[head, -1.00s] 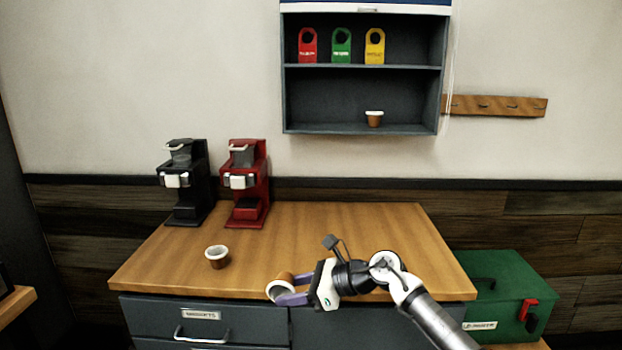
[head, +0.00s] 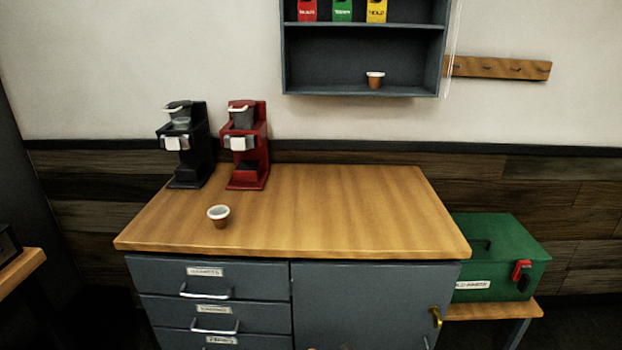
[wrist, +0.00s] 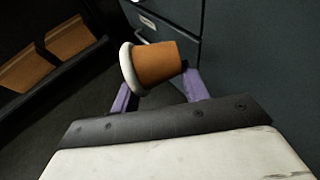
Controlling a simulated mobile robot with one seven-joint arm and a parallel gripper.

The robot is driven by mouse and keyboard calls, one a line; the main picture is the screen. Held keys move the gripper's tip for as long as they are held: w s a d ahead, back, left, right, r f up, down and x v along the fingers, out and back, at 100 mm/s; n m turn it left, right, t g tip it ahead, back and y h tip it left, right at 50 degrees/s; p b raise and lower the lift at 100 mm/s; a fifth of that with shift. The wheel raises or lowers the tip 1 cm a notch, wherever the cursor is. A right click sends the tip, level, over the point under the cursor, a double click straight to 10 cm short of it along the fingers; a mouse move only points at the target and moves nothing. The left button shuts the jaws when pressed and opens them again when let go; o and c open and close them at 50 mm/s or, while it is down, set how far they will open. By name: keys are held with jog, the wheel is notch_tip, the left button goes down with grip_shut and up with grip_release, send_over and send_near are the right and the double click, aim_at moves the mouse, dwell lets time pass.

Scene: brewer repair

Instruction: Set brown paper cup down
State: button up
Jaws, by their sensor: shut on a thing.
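In the wrist view, the brown paper cup (wrist: 160,64) with a white rim is held between the two purple fingers of my gripper (wrist: 158,92). The cup lies tilted on its side, its rim toward the left. It is in the air beside the grey cabinet front (wrist: 235,60), above the dark floor. A similar brown cup (head: 219,218) stands upright on the wooden counter (head: 340,215). Another (head: 375,81) stands on the wall shelf.
A black brewer (head: 187,145) and a red brewer (head: 246,148) stand at the counter's back left. The counter's middle and right are clear. A green toolbox (head: 500,257) sits on a low bench at right. Drawers (head: 215,283) below the counter are shut.

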jog(key=f+m+t+h, duration=0.1)
jog(key=m+t+h, duration=0.1)
jog(key=m+h, duration=0.1)
jog(key=w+a+f+m+t+h, duration=0.1)
jog(key=f+m+t+h, duration=0.1)
jog(key=m+h, duration=0.2)
jog(key=w+f+m+t+h, duration=0.1)
jog(key=m+t+h, duration=0.1)
jog(key=m+h, duration=0.2)
jog(key=shift+w+a+f, duration=0.15)
jog(key=shift+w, duration=0.1)
jog(key=shift+s, duration=0.15)
